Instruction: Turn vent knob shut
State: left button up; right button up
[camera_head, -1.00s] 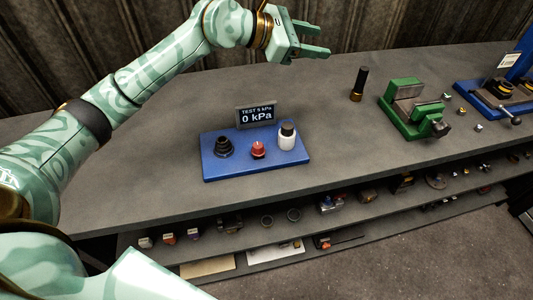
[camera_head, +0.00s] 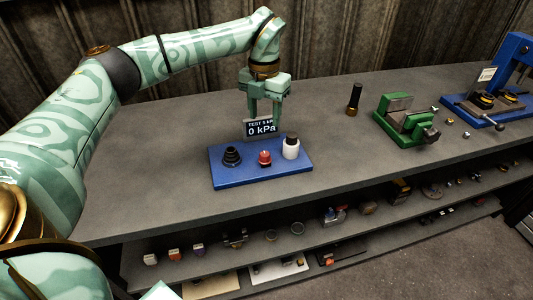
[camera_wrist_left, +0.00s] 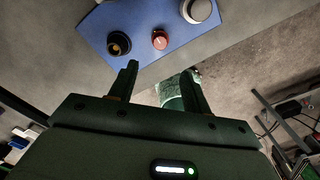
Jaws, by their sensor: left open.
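A blue base plate (camera_head: 230,182) lies on the bench. A small red knob (camera_head: 265,158), likely the vent knob, stands on it between a black stepped fitting (camera_head: 231,156) and a white cylinder with a dark top (camera_head: 291,149). My left gripper (camera_head: 264,118) points down with its fingers apart and empty, above and behind the plate, in front of the display. In the left wrist view the red knob (camera_wrist_left: 160,40) shows just beyond the fingertips and between them, not touched. My right gripper is in no view.
A small display (camera_head: 261,128) behind the plate reads 0 kPa. A black-topped cylinder (camera_head: 354,99), a green vise (camera_head: 405,118) and a blue press (camera_head: 512,65) stand to the right. A shelf below the bench holds several small parts. The bench left of the plate is clear.

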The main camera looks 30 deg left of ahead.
aim_at(265, 153)
pick_arm(q)
notch_tip(265, 153, down, 13)
jog(key=b, duration=0.3)
jog(key=shift+f+b, duration=0.1)
jog(key=shift+b, duration=0.2)
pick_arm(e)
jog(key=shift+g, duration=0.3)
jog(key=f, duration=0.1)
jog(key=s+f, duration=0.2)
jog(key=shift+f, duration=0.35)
pick_arm(q)
jog(key=c, duration=1)
